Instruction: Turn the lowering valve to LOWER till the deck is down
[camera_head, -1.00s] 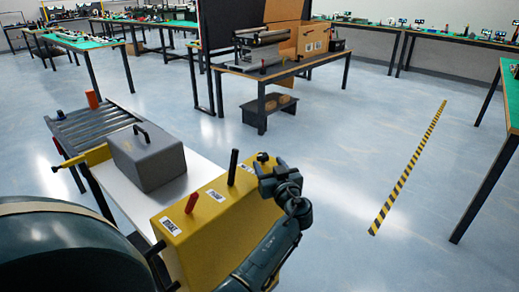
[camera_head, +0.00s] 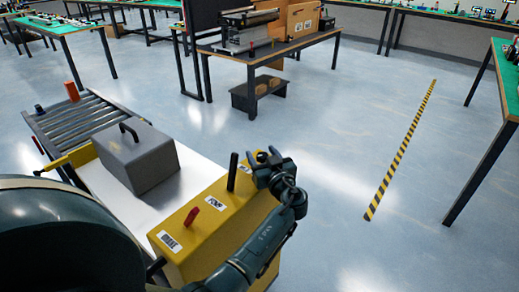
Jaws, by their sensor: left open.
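The yellow control box (camera_head: 200,245) stands at the lower middle, with a red handle (camera_head: 191,218), an upright black lever (camera_head: 232,172) and white labels on top. My left gripper (camera_head: 268,156) is open at the far right end of this box, by the third label (camera_head: 245,168). The valve knob there is hidden behind or between its fingers, so I cannot tell its setting or whether the fingers touch it. The white deck (camera_head: 98,185) beside the box carries a grey case (camera_head: 138,160) with a black handle. My right gripper is not in view.
A roller conveyor (camera_head: 85,120) with an orange-red block (camera_head: 72,91) adjoins the deck at the left. A workbench (camera_head: 262,52) with a cardboard box (camera_head: 303,19) stands behind. A yellow-black floor strip (camera_head: 400,150) lies to the right; the floor around it is clear.

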